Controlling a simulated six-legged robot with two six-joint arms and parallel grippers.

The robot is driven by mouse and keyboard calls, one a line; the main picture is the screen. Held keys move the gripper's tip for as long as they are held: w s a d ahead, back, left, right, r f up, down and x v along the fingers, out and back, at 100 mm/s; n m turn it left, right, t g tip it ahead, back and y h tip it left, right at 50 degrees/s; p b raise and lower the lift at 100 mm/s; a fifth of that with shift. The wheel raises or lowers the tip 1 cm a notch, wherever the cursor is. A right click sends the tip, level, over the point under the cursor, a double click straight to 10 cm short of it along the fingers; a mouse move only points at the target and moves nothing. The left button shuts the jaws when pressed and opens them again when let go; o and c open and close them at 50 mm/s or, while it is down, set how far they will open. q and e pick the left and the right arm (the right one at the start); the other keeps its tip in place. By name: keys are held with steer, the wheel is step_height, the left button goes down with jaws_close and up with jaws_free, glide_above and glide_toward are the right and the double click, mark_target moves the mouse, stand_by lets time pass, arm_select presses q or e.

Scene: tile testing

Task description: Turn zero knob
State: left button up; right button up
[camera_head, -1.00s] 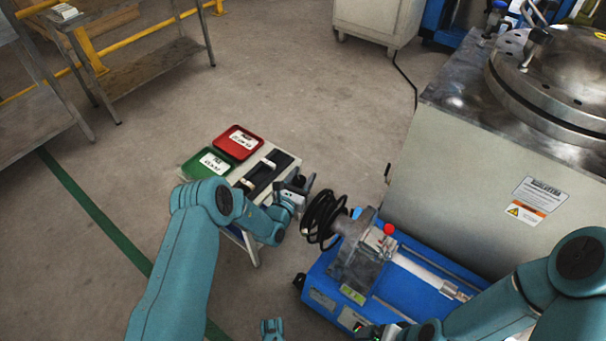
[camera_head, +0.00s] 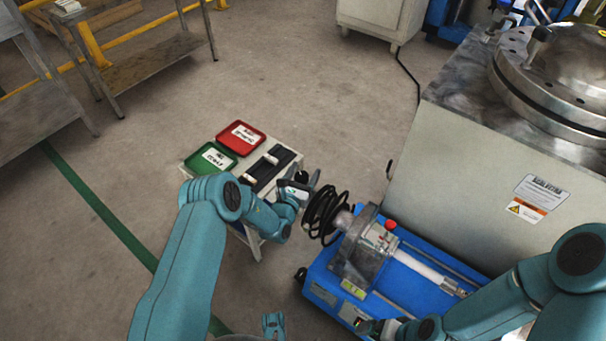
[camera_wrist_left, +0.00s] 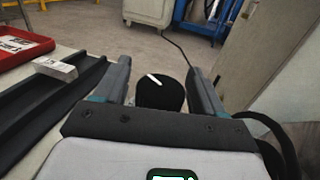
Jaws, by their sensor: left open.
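A round black knob (camera_wrist_left: 160,95) with a white mark on its face sits between the two open fingers of my left gripper (camera_wrist_left: 160,88) in the left wrist view. I see a gap on the right side of the knob; contact on the left is unclear. What the knob is mounted on is hidden. In the head view my left gripper (camera_head: 309,180) is at the right side of the small table, with the dark knob (camera_head: 302,177) small between its fingers. My right arm comes in from the lower right; its gripper (camera_head: 368,327) is partly visible over the blue machine, and its jaws are unclear.
A red tray (camera_head: 241,126) and a green tray (camera_head: 201,166) stand on the small table, beside black rails with metal blocks. A blue machine (camera_head: 322,275) with coiled black cable (camera_head: 322,218) is close right of my left gripper. A large metal tank unit stands at right.

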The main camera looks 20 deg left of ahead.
arm_select(q)
steer(key=s+a+p, duration=0.1)
steer(key=s+p, duration=0.3)
steer(key=s, duration=1.2)
steer(key=shift+s+a+p, duration=0.2)
steer(key=shift+p, duration=0.2)
